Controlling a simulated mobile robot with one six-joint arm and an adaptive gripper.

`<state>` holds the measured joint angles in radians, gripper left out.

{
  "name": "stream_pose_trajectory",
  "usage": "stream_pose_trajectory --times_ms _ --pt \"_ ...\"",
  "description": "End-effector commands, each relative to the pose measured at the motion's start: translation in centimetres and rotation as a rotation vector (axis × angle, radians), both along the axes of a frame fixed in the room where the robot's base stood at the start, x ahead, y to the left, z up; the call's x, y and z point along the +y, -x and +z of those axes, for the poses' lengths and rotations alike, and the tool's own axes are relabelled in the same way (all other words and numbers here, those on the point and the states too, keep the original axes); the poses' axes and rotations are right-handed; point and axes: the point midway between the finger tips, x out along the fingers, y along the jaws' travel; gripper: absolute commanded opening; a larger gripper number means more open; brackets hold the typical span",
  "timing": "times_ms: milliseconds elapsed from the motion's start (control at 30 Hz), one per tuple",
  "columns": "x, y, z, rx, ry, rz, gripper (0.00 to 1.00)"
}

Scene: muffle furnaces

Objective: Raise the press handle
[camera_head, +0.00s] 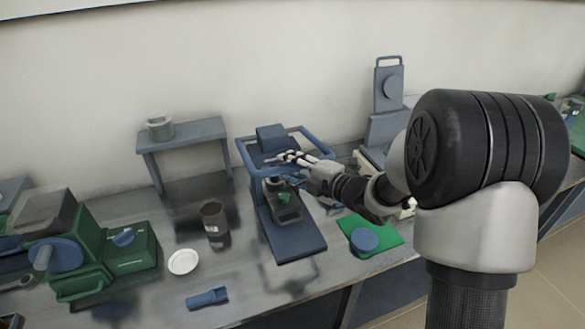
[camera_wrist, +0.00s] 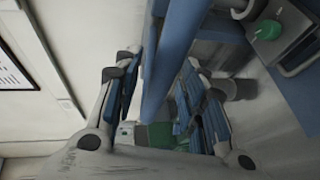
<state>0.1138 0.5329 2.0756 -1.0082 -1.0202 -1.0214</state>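The blue press (camera_head: 292,238) stands on the bench, with a flat base plate and an upright body. Its handle (camera_head: 316,143) is a blue U-shaped bar whose arms reach out on both sides near the top. My gripper (camera_head: 288,158) is at the press top, between the handle's arms in the picture. In the wrist view, my gripper (camera_wrist: 158,68) has its fingers spread apart. A long blue bar of the press (camera_wrist: 172,55), probably the handle, runs between them with a gap on the left. Contact on the right finger is unclear.
A brown jar (camera_head: 213,222) and a white dish (camera_head: 183,262) stand left of the press. A blue puck (camera_head: 364,240) on a green mat (camera_head: 385,232) lies to its right. A green machine (camera_head: 125,255) is far left. A grey stand (camera_head: 185,132) is behind.

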Motion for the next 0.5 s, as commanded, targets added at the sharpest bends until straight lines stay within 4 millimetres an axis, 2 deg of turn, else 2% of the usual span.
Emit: stream_pose_trajectory --times_ms 100,500 --pt "-0.03 0.01 0.02 0.0 0.0 0.0 0.37" --pt "-0.05 0.03 0.02 0.0 0.0 0.0 0.11"
